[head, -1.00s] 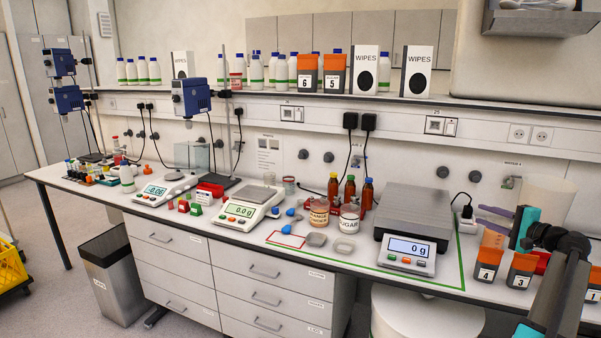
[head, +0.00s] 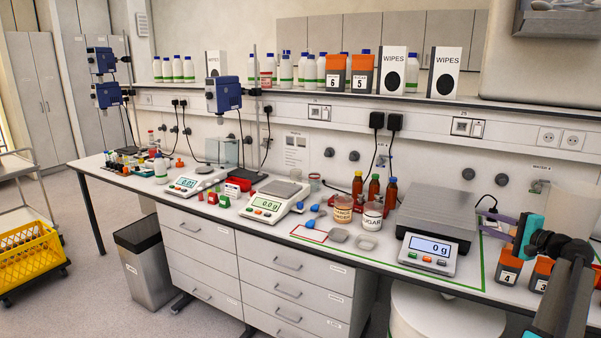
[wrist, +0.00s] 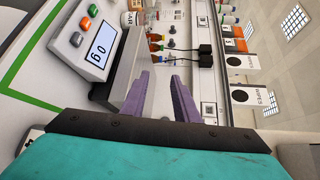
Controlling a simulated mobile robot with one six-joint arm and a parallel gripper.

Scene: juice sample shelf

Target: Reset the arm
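My gripper (head: 484,224) is at the right of the head view, above the bench, with its purple fingers pointing left. In the wrist view my gripper (wrist: 160,78) shows two purple fingers apart, with nothing between them. The large grey scale (head: 427,252) reading 0 g stands just left of the fingers. It also shows in the wrist view (wrist: 98,45), tipped on its side by the camera's roll. The cartons labelled 4 (head: 507,268) and 3 (head: 541,275) stand on the bench below my gripper and beside my arm.
The bench (head: 395,268) holds smaller scales, brown bottles (head: 374,190) and jars (head: 372,217). Above, a shelf (head: 300,93) carries white bottles, cartons 6 and 5 and wipes boxes (head: 444,72). A yellow crate (head: 32,253) on a cart and a bin (head: 146,268) stand left. Floor between is free.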

